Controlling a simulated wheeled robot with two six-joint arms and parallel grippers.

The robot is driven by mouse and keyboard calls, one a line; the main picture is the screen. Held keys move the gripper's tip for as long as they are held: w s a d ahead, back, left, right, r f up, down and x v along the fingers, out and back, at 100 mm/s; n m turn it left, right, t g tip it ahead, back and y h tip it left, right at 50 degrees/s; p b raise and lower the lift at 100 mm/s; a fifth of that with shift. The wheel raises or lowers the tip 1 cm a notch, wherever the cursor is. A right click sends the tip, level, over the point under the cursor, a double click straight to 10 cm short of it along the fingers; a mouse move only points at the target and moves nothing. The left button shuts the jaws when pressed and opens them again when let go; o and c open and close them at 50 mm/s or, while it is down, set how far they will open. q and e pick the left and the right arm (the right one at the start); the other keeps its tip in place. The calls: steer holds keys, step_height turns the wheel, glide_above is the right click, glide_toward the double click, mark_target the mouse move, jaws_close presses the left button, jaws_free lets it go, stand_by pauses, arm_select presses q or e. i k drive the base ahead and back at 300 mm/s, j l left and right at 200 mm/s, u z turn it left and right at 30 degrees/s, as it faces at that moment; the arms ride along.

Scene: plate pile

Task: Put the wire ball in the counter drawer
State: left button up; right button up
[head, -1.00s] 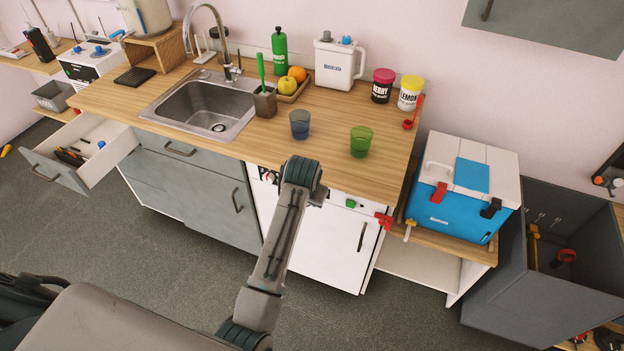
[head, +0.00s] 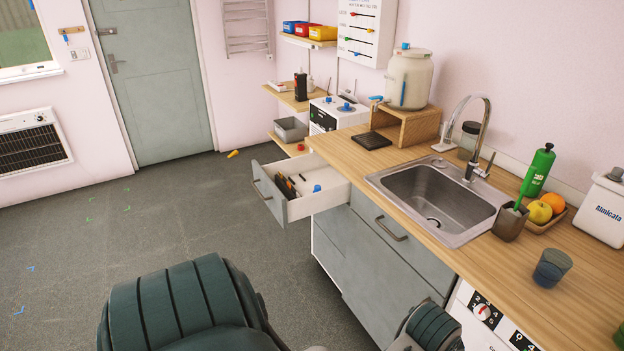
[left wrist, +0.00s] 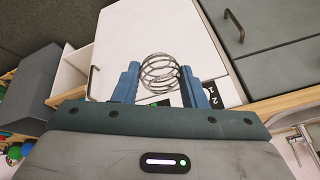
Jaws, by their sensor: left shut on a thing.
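The wire ball (left wrist: 160,72) is a round cage of grey wire loops. In the left wrist view my left gripper (left wrist: 161,82) is shut on it, with one blue finger on each side. The counter drawer (head: 298,190) stands pulled out at the left end of the counter in the head view. It is white inside with a grey front and holds dark-handled tools and a small blue thing. Neither gripper's fingers show in the head view, only parts of my arms at the bottom. My right gripper is not in view.
The wooden counter (head: 355,158) carries a steel sink (head: 440,195), a blue cup (head: 551,268), a green bottle (head: 539,170) and a fruit tray (head: 548,222). A closed grey drawer (head: 405,246) is beside the open one. Free floor (head: 150,225) lies left of the open drawer.

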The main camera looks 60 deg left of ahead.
mark_target(298, 181)
steer(key=j, duration=0.7)
steer(key=j+z, duration=0.15)
steer(key=j, duration=1.25)
steer(key=j+z, duration=0.1)
steer(key=j, duration=0.6)
steer(key=k+j+z, duration=0.1)
steer(key=j, duration=1.3)
steer(key=k+j+z, duration=0.15)
steer(key=j, duration=0.5)
